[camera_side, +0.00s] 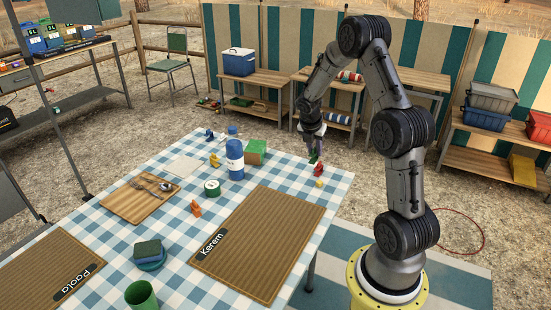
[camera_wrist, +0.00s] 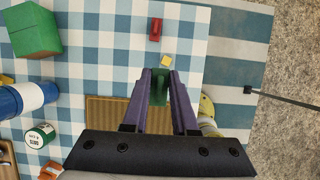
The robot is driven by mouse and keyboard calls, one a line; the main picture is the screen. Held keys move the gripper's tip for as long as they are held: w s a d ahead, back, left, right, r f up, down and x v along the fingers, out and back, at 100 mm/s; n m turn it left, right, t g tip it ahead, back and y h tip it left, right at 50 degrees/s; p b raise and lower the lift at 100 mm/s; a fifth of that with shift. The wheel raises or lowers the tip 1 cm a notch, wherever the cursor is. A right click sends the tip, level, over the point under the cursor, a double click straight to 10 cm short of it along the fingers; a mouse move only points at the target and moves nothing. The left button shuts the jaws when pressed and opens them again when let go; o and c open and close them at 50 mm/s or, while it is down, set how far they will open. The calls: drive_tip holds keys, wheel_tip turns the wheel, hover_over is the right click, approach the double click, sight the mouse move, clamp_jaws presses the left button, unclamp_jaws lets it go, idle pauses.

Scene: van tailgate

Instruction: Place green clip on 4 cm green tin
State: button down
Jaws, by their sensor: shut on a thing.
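My gripper (camera_side: 314,143) is shut on the green clip (camera_side: 314,157), holding it at the far right edge of the checked table. In the wrist view the green clip (camera_wrist: 160,86) sits between the two purple fingers of my gripper (camera_wrist: 161,76). The green tin (camera_side: 212,188) stands upright on the tablecloth, well left of my gripper in the side view. In the wrist view a green tin with a white printed label (camera_wrist: 40,135) shows at lower left, apart from my gripper.
A red clip (camera_side: 318,170) and yellow cube (camera_side: 319,183) lie near my gripper. The Kerem mat (camera_side: 262,240) is bare beyond its name label; a wooden board (camera_side: 130,205) lies left.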

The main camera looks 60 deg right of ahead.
drive_tip(key=shift+a, duration=0.1)
drive_tip(key=shift+r+n, duration=0.1)
drive_tip(key=shift+n, duration=0.4)
drive_tip(key=w+a+r+n+t+y, duration=0.15)
drive_tip(key=w+a+n, duration=0.25)
drive_tip(key=w+a, duration=0.6)
drive_tip(key=w+a+r+n+t, duration=0.2)
drive_tip(key=w+a+r+n, duration=0.15)
drive_tip(key=w+a, duration=0.55)
hover_over(212, 183)
drive_tip(key=shift+n, duration=0.25)
drive_tip(key=f, duration=1)
drive_tip(key=shift+s+a+f, duration=0.1)
drive_tip(key=shift+s+f, duration=0.05)
drive_tip(key=shift+s, duration=0.1)
drive_tip(key=shift+w+f, duration=0.15)
drive_tip(key=shift+f, duration=0.05)
drive_tip(key=shift+w+f, duration=0.1)
drive_tip(key=shift+f, duration=1.5)
drive_tip(key=shift+f, duration=0.1)
